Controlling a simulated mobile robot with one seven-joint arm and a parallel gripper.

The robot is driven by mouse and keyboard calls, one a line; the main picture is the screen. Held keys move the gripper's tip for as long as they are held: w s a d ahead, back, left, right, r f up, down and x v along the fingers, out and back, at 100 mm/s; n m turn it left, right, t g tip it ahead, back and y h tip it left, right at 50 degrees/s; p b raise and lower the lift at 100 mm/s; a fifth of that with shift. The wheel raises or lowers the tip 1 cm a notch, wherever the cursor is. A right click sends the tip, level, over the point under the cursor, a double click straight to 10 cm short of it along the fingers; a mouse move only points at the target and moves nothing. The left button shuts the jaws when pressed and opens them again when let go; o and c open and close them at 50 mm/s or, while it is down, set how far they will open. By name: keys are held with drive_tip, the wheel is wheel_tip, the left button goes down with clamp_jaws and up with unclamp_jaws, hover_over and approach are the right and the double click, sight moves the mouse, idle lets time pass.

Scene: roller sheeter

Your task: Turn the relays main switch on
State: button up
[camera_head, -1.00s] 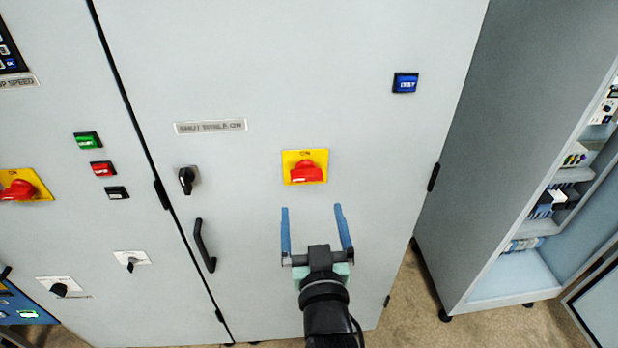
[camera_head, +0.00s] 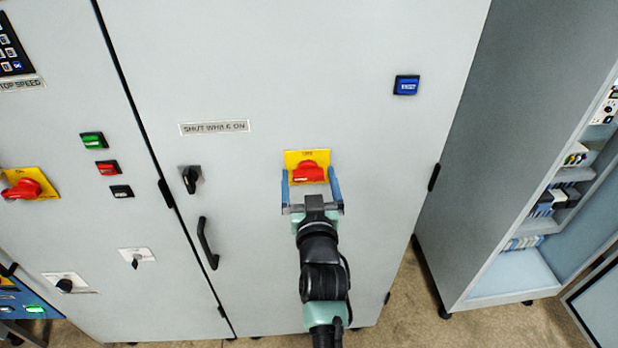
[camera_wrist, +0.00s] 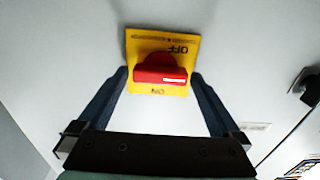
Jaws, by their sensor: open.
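A red rotary switch knob (camera_head: 309,173) sits on a yellow plate (camera_head: 306,155) on the right-hand cabinet door. In the wrist view the red knob (camera_wrist: 160,75) lies crosswise, with a white mark toward its right end. The yellow plate (camera_wrist: 160,45) there reads OFF above the knob and ON below it, both upside down. My gripper (camera_head: 309,171) is open, with one blue finger on each side of the knob. In the wrist view the fingertips (camera_wrist: 160,74) flank the knob; I cannot tell whether they touch it.
A black latch (camera_head: 190,179), a door handle (camera_head: 207,243) and a blue button (camera_head: 406,85) are on the same door. Another red switch on yellow (camera_head: 27,188) is on the left cabinet. An open cabinet (camera_head: 530,180) stands at right. The door around the switch is mostly flat and bare.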

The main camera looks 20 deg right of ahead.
drive_tip(key=shift+c, duration=0.3)
drive_tip(key=c, duration=1.2)
drive_tip(key=shift+o, duration=0.2)
drive_tip(key=shift+m, duration=0.3)
drive_tip(key=m, duration=0.3)
drive_tip(key=shift+f+m, duration=0.1)
drive_tip(key=shift+m, duration=0.3)
drive_tip(key=m, duration=0.4)
drive_tip(key=shift+s+d, duration=0.1)
drive_tip(key=m, duration=0.5)
drive_tip(key=shift+p, duration=0.35)
drive_tip(key=shift+d+f+m+p, duration=0.15)
drive_tip(key=shift+m+p, duration=0.2)
drive_tip(key=shift+m, duration=1.85)
